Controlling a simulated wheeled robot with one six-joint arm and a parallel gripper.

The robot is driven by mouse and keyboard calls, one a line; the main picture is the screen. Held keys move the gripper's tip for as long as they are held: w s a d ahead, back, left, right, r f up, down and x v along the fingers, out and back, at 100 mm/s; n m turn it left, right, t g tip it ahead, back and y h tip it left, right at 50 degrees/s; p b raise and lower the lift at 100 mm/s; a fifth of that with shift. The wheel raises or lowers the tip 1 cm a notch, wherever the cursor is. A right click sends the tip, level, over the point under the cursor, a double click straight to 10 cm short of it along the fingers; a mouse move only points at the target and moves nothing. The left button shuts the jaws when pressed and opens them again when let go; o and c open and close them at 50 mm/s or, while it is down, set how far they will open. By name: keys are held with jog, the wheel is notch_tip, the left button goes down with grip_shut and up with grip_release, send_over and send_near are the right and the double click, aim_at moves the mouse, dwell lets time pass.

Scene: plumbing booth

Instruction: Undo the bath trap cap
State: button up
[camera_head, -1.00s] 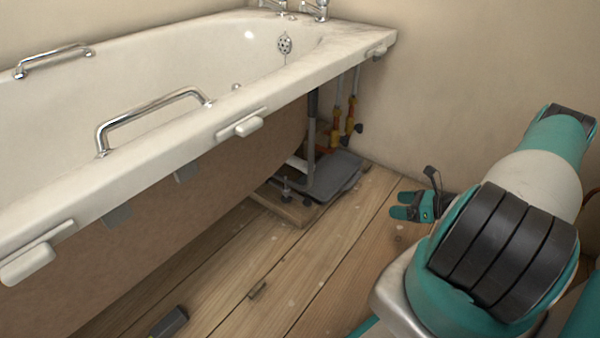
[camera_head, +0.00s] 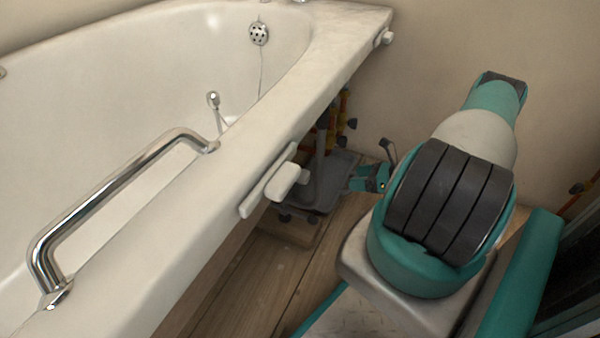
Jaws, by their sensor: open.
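The white bath (camera_head: 230,150) fills the left and centre. Its trap and the trap cap cannot be made out; the rim hides most of the space under the tap end. A grey waste pipe (camera_head: 320,165) comes down there, partly hidden by the rim. My gripper (camera_head: 354,178) is small in the picture, with teal fingers pointing left. It is open and empty, just right of the pipe, by the grey tray's right edge. Whether it touches anything cannot be told.
A chrome grab rail (camera_head: 110,200) and a white rim clip (camera_head: 287,181) stick out. Wooden floor (camera_head: 260,272) shows below; the wall is close behind.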

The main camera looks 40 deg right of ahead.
aim_at(308, 178)
jog(key=b+x, duration=0.9)
jog(key=x, duration=0.7)
jog(key=shift+w+f, duration=0.25)
jog(key=shift+f, duration=0.05)
jog(key=shift+w+a, duration=0.25)
jog(key=shift+w, duration=0.2)
jog(key=c, duration=0.9)
